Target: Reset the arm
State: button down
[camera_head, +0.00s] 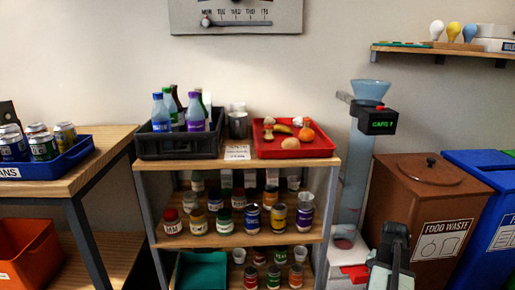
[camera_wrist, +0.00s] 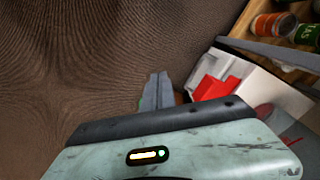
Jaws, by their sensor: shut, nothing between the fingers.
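My gripper (camera_head: 397,232) shows at the lower right of the head view, in front of the brown food waste bin (camera_head: 405,200). It is shut with nothing held. In the wrist view my gripper's grey fingers (camera_wrist: 157,92) are together, and a brown surface fills the left side behind them. A white box with a red part (camera_wrist: 222,86) lies to their right in that view.
A wooden shelf (camera_head: 238,240) with jars stands in the middle, with a dark crate (camera_head: 180,146) and a red tray (camera_head: 296,148) on top. A dispenser column (camera_head: 353,175) stands beside the bin. A blue bin (camera_head: 492,215) is at far right.

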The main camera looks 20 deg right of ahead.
jog(key=w+a+r+n+p, duration=0.3)
jog(key=w+a, duration=0.4)
jog(key=a, duration=0.5)
jog(key=w+a+r+n+p, duration=0.2)
jog(key=w+a+r+n, duration=0.1)
jog(key=w+a, duration=0.65)
jog(key=s+a+r+n+p, duration=0.15)
jog(key=a+n, duration=0.25)
jog(key=a, duration=0.8)
jog(key=a+r+n+p, duration=0.15)
jog(key=a+n, duration=0.25)
jog(key=a, duration=0.8)
notch_tip(320, 180, up, 38)
jog(key=p, duration=3.8)
jog(key=shift+w+a+f, duration=0.15)
jog(key=shift+w, duration=0.05)
